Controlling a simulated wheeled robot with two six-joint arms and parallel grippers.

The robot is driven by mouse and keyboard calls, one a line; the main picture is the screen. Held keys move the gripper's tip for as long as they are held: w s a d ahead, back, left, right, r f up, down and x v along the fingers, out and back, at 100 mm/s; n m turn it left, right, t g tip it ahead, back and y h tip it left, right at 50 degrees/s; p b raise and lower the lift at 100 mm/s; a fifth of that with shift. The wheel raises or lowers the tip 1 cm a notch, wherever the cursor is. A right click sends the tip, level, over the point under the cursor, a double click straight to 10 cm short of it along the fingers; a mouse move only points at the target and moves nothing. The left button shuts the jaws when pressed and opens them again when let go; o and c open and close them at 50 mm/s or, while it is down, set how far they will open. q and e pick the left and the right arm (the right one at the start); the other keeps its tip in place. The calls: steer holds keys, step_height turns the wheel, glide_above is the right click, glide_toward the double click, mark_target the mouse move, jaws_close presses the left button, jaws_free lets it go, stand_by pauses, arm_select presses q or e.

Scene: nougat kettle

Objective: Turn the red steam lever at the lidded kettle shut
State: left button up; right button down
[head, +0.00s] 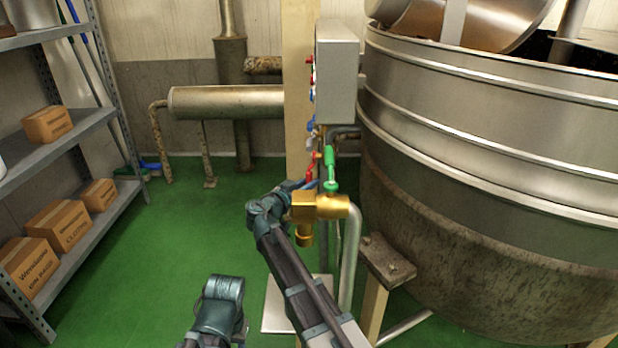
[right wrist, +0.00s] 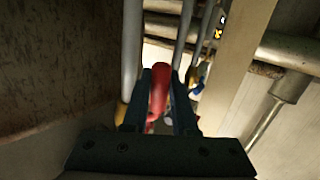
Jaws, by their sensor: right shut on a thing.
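The red steam lever (right wrist: 158,88) stands between the two dark fingers of my right gripper (right wrist: 161,74) in the right wrist view, and the gripper is shut on it. In the head view the red lever (head: 309,165) shows as a small red piece beside the brass valve (head: 330,206), left of the kettle. My right gripper (head: 300,188) reaches it there, its fingers partly hidden by the wrist and valve. The big steel kettle (head: 480,150) fills the right side. Part of my left arm shows at the bottom; its gripper does not.
A green-handled valve lever (head: 330,168) stands upright beside the red one. A grey box (head: 337,72) hangs on the post above. Pipes run close around the valve. A shelf (head: 85,245) with cardboard boxes stands at the left; green floor between is clear.

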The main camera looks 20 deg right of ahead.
mark_target(308, 182)
steer(key=s+r+n+g+y+p, duration=0.1)
steer(key=p, duration=0.3)
steer(key=s+a+r+n+g+y+p, duration=0.1)
steer(key=s+g+p, duration=0.1)
steer(key=p, duration=0.2)
steer(key=s+r+g+y+p, duration=0.1)
steer(key=g+p, duration=0.1)
steer(key=p, duration=0.2)
steer(key=shift+s+a+n+y, duration=0.2)
steer(key=shift+s+n+y, duration=0.1)
steer(key=shift+n, duration=0.1)
step_height(308, 182, up, 6)
steer(key=s+n+g+y+p, duration=0.2)
steer(key=g+p, duration=0.6)
steer(key=p, duration=0.4)
steer(key=shift+s+a+f+n+y, duration=0.25)
steer(key=shift+s+a+n+y, duration=0.15)
steer(key=shift+n, duration=0.2)
steer(key=c, duration=1)
jaws_free()
steer(key=shift+r, duration=0.1)
